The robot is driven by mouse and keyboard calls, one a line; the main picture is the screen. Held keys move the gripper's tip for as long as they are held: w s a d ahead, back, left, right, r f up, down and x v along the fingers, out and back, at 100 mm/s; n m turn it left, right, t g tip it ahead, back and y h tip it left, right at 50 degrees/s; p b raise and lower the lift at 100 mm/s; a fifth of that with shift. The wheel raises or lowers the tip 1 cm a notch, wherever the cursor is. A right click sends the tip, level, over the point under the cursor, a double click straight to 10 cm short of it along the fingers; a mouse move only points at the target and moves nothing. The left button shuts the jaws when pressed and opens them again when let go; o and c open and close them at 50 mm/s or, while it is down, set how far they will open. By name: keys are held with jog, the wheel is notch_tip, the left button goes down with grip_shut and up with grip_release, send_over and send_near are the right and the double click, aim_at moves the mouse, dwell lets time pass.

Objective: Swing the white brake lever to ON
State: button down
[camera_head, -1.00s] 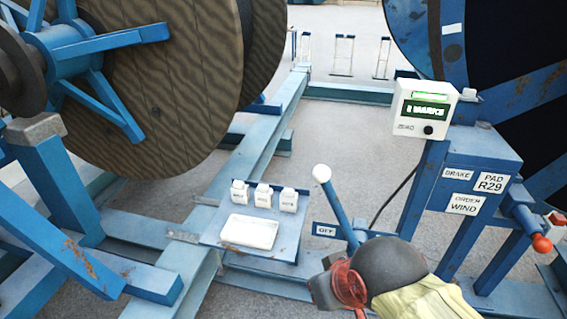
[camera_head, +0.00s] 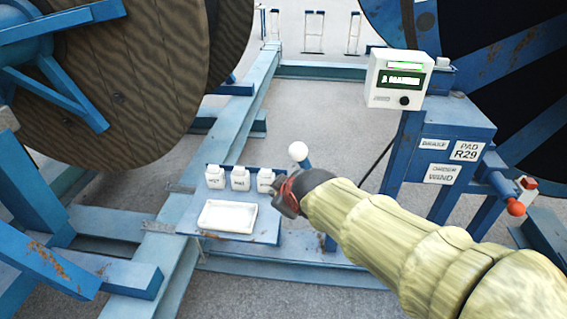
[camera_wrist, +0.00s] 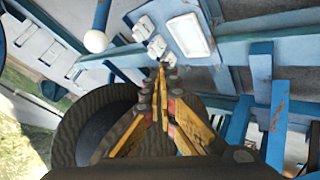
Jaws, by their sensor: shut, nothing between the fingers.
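The brake lever is a blue bar with a white ball knob (camera_head: 298,151). It stands upright behind my gripper (camera_head: 283,199) in the head view, and my gripper and arm hide most of its bar. The wrist view shows the knob (camera_wrist: 95,41) and blue bar (camera_wrist: 102,14) at upper left, clear of the fingers. My gripper (camera_wrist: 161,70) is shut and empty, pointing toward the small shelf with its white tray. The lever's position label is hidden behind my arm.
White labelled containers (camera_head: 240,178) and a white tray (camera_head: 227,217) sit on a blue shelf beside my gripper. A white display box (camera_head: 400,80) tops the blue post at right, with a red-knobbed handle (camera_head: 516,207). A large wooden reel (camera_head: 130,90) fills the left.

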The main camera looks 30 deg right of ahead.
jog(key=w+d+f+n+t+b, duration=0.2)
jog(key=w+d+f+n, duration=0.3)
jog(key=w, duration=0.5)
jog(key=w+d+f+n+t+b, duration=0.2)
jog(key=w+d+f+n+t, duration=0.3)
jog(key=w+f+n, duration=0.3)
jog(key=shift+w+d+f+n+h, duration=0.35)
jog(key=shift+w+d, duration=0.3)
jog(key=shift+w, duration=0.6)
jog(key=shift+b, duration=0.3)
jog(key=w+d+b, duration=0.2)
jog(key=w+d, duration=0.2)
jog(key=w, duration=0.4)
jog(key=shift+w+d, duration=0.15)
jog(key=shift+d, duration=0.15)
